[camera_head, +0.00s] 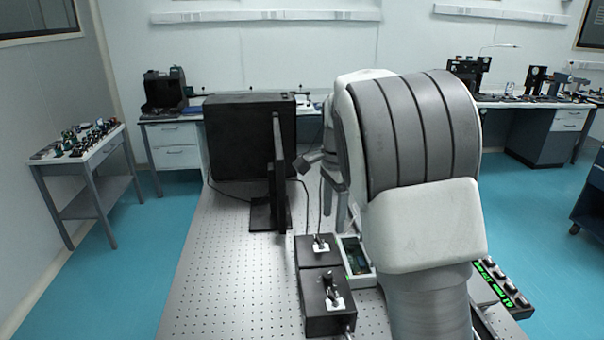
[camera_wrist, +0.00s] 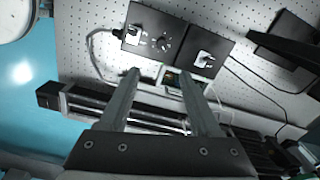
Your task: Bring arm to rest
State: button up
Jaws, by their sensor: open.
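My gripper (camera_wrist: 158,74) is open in the wrist view. Its two grey fingers are spread apart, with nothing held between them. The fingers point over the equipment on the perforated optical table (camera_head: 230,285). In the head view my arm stands large at right of centre and hides part of the table. The gripper shows there only partly, beside the arm and behind the small boxes.
Two black boxes with switches, the nearer (camera_head: 318,308) and the farther (camera_head: 307,255), sit beside a small device with a screen (camera_head: 357,262). A green-lit unit (camera_head: 512,285) is at right. The table's left front is clear.

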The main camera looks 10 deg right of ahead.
jog(key=s+r+n+t+y, duration=0.1)
jog(key=s+r+n, duration=0.3)
jog(key=s, duration=0.3)
jog(key=s+r+n+t, duration=0.2)
jog(key=s+r+n, duration=0.15)
jog(key=s, duration=0.45)
jog(key=s+f+n+t+h, duration=0.1)
jog(key=s+f+n+t, duration=0.1)
jog(key=s+n, duration=0.5)
jog(key=s, duration=0.6)
jog(key=shift+s, duration=0.15)
jog(key=shift+s+f+n, duration=0.1)
jog(key=shift+s+n, duration=0.05)
jog(key=shift+n, duration=0.2)
jog(key=shift+c, duration=1.1)
jog(key=shift+s, duration=0.1)
